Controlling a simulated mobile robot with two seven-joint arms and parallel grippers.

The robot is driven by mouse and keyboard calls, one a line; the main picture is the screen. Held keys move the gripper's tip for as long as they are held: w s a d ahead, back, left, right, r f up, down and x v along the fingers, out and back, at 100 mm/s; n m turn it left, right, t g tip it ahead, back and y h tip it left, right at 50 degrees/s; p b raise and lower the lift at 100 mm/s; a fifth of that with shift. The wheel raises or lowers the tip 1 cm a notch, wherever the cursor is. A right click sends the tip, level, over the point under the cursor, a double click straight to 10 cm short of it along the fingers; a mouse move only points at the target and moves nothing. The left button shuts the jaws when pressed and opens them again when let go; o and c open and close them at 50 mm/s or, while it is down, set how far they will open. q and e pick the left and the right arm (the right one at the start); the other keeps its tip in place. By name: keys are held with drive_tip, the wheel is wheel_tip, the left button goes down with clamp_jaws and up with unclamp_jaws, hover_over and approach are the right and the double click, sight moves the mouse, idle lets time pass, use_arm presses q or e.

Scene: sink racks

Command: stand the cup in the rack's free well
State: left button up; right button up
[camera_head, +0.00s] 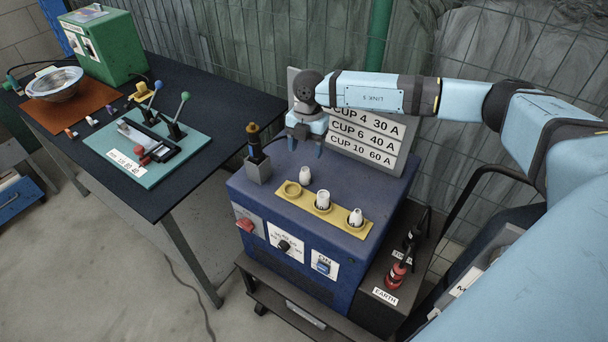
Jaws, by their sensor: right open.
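A small white cup (305,175) stands upright on the blue machine top, just behind the rack. The yellow rack (308,202) has three wells in a row. Its left well (291,189) is empty. A white cup stands in the middle well (323,199) and another in the right well (355,217). My right gripper (305,146) is open and empty, pointing down above and behind the loose cup, apart from it. My left gripper is not in view.
A torch in a grey holder (258,168) stands left of the rack. A sign board (365,135) with cup sizes rises behind. A dark table (190,90) at left holds a teal fixture (147,145), a bowl (55,83) and a green box (104,45). The machine top right of the gripper is clear.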

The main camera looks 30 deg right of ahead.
sight(305, 168)
drive_tip(key=f, duration=0.3)
drive_tip(key=f+p, duration=0.1)
drive_tip(key=f, duration=0.5)
drive_tip(key=shift+s+a+p, duration=0.2)
drive_tip(key=shift+a+p, duration=0.1)
drive_tip(key=shift+p, duration=0.05)
drive_tip(key=c, duration=1.1)
drive_tip(key=shift+o, duration=0.2)
drive_tip(key=shift+r, duration=0.1)
